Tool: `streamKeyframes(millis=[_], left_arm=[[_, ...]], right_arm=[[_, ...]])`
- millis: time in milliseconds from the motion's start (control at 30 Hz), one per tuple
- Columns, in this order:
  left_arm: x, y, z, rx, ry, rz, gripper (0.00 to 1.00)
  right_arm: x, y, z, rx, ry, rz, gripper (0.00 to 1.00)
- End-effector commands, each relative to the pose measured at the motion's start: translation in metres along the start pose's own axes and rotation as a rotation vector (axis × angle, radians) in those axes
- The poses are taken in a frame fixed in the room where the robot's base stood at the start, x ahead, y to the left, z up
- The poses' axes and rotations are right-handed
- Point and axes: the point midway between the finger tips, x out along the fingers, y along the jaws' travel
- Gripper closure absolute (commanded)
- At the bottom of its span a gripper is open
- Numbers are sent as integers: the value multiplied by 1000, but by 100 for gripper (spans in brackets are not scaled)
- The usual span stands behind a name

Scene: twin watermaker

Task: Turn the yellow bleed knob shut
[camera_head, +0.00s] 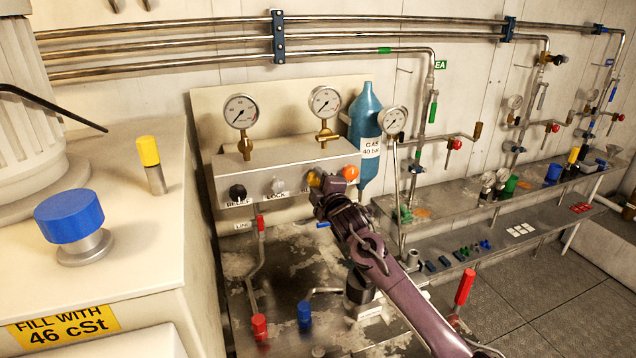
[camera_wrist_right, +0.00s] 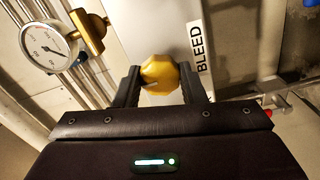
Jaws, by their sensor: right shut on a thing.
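The yellow bleed knob (camera_wrist_right: 161,74) sits on the front of a pale panel beside a label reading BLEED (camera_wrist_right: 201,48). In the right wrist view my right gripper (camera_wrist_right: 163,85) has one finger on each side of the knob and is shut on it. In the head view the right gripper (camera_head: 325,190) reaches the panel (camera_head: 275,163) from below right and hides most of the yellow knob (camera_head: 313,178). My left gripper is in neither view.
A blue bottle (camera_head: 366,115) is behind right. A red-handled lever (camera_head: 261,225) hangs below the panel.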

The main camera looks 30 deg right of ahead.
Motion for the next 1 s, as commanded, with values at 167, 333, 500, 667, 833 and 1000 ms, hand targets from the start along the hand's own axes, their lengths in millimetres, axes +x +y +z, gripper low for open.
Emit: streamKeyframes(millis=[167,333,500,667,833,1000], left_arm=[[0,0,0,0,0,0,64],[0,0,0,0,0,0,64],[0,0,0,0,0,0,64],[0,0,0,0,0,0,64],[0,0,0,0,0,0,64],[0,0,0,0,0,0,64]], right_arm=[[0,0,1,38,-1,0,86],[0,0,0,50,-1,0,86],[0,0,0,51,-1,0,86],[0,0,0,51,-1,0,59],[0,0,0,49,-1,0,41],[0,0,0,48,-1,0,41]])
